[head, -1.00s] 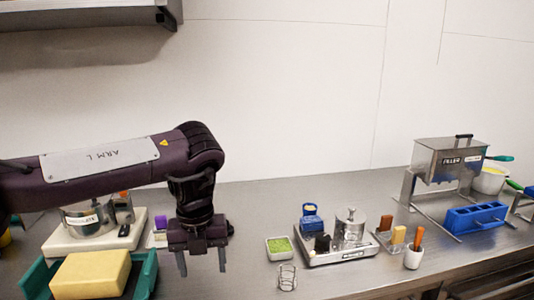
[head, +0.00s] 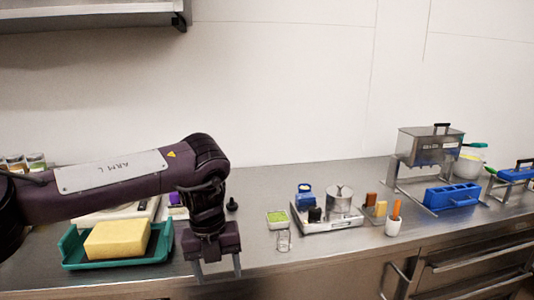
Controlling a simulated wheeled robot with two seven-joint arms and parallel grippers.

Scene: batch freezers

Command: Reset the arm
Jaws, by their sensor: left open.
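My left arm comes in from the left over the counter. Its gripper (head: 218,270) points down near the counter's front edge, fingers apart, with nothing between them. It is to the right of the green tray (head: 72,247), which holds a yellow block (head: 117,239). My right gripper is not in view.
Drawers lie below right.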

